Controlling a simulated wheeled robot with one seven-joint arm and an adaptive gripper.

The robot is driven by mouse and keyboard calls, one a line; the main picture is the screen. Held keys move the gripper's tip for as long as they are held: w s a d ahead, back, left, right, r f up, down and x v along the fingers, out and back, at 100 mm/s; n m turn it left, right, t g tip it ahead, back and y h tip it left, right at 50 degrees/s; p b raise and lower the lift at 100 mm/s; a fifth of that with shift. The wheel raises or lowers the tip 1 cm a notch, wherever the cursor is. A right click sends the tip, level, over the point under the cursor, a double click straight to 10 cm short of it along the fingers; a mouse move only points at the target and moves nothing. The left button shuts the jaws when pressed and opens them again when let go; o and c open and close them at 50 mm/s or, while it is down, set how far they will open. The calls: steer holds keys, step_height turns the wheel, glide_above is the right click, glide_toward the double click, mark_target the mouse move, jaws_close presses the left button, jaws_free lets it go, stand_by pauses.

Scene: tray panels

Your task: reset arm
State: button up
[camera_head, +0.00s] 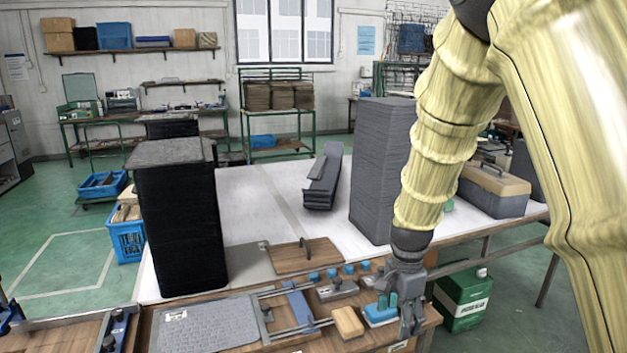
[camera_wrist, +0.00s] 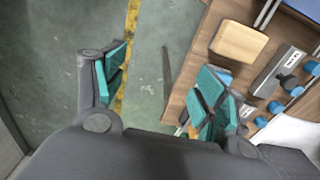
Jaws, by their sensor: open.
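My arm comes down from the upper right in the head view. My gripper (camera_head: 402,308) hangs at the right front corner of the table, beside a blue-based block (camera_head: 381,314). In the wrist view my gripper (camera_wrist: 160,90) has its two teal-padded fingers wide apart. Only green floor with a yellow line and the wooden table edge show between them. It holds nothing.
A wooden block (camera_head: 348,322) and a grey metal fixture (camera_head: 338,290) lie near my gripper. Tall dark stacks (camera_head: 180,220) (camera_head: 380,170) stand on the white table (camera_head: 260,200). A toolbox (camera_head: 494,190) sits behind my arm. A green canister (camera_head: 463,298) stands below.

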steer(key=s+d+f+n, duration=0.15)
steer(key=s+f, duration=0.25)
steer(key=f, duration=0.4)
steer(key=s+d+f+n, duration=0.1)
steer(key=s+f+n, duration=0.3)
steer(key=f, duration=0.5)
steer(key=s+d+f+n, duration=0.1)
steer(key=s+f, duration=0.4)
steer(key=f, duration=0.3)
steer(key=s+f+n, duration=0.3)
steer(key=s+f, duration=0.3)
steer(key=s, duration=0.5)
steer(key=s+f+n, duration=0.4)
steer(key=s+f, duration=0.2)
steer(key=s, duration=0.5)
steer(key=shift+s+f, duration=0.15)
steer(key=shift+s, duration=0.15)
